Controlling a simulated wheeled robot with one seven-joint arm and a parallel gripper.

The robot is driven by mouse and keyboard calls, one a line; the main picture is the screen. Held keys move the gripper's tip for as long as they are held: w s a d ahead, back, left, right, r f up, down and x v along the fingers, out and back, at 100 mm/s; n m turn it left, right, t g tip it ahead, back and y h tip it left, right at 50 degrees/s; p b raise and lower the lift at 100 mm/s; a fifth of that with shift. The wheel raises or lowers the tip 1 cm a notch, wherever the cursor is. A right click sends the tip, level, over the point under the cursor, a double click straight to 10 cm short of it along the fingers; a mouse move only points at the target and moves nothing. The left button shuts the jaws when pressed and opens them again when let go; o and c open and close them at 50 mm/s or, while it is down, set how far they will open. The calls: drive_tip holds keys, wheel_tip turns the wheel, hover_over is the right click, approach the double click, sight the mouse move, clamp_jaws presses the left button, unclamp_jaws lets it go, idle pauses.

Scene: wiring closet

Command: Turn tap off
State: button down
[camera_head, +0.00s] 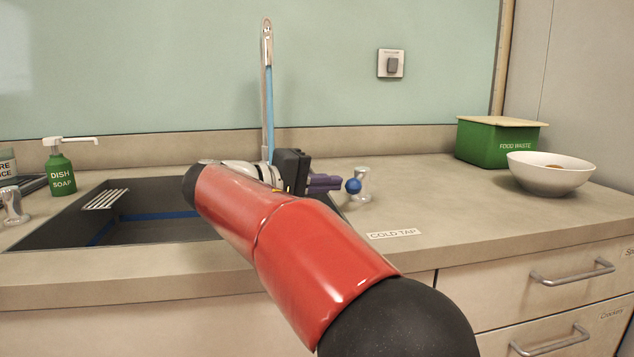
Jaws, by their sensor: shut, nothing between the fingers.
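The cold tap (363,183) stands on the counter right of the sink, a small chrome post with a blue round knob (353,186) on its left side. A label reading COLD TAP (394,234) lies on the counter in front of it. My gripper (338,183) is shut and empty, its purple-grey fingers pointing right. The fingertips are at the blue knob's left side, touching it or very close; I cannot tell which. A tall spout with a blue stream of water (269,115) stands behind my wrist. My red arm hides the sink's right part and the spout's base.
The dark sink (60,236) lies left of my arm. A dish soap bottle (61,170) and another chrome tap (13,205) stand left. A food waste box (492,145) and a white bowl (549,180) stand right. The counter right of the label is clear.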

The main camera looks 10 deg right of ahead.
idle(0.3)
drive_tip(key=shift+s+d+f+n+t+y+b, duration=0.1)
drive_tip(key=shift+s+d+n+t+y+b, duration=0.25)
drive_tip(key=shift+b, duration=0.3)
drive_tip(key=shift+s+d+f+n+t+y+b, duration=0.1)
drive_tip(key=shift+s+d+n+t+b, duration=0.25)
drive_tip(key=shift+t+b, duration=0.3)
drive_tip(key=shift+s+d+f+n+t+y+b, duration=0.15)
drive_tip(key=shift+s+n+t+y+b, duration=0.2)
drive_tip(key=shift+b, duration=0.35)
drive_tip(key=d+n+t+y+b, duration=0.1)
drive_tip(key=d+n+t+y, duration=0.1)
drive_tip(key=s+d+n+t+y+b, duration=0.1)
drive_tip(key=n+t+y+b, duration=0.1)
drive_tip(key=s+d+n+t+y+b, duration=0.1)
drive_tip(key=d+n+t, duration=0.1)
drive_tip(key=shift+s+d+r+y+b, duration=0.25)
drive_tip(key=shift+d+r+y+b, duration=0.05)
drive_tip(key=shift+d+y, duration=0.1)
drive_tip(key=shift+d+n+t+y, duration=0.3)
drive_tip(key=shift+n+t+y, duration=0.05)
drive_tip(key=shift+n+y, duration=0.15)
drive_tip(key=shift+d+y, duration=0.3)
drive_tip(key=shift+d, duration=0.05)
drive_tip(key=shift+w+d, duration=0.15)
drive_tip(key=shift+d, duration=1.05)
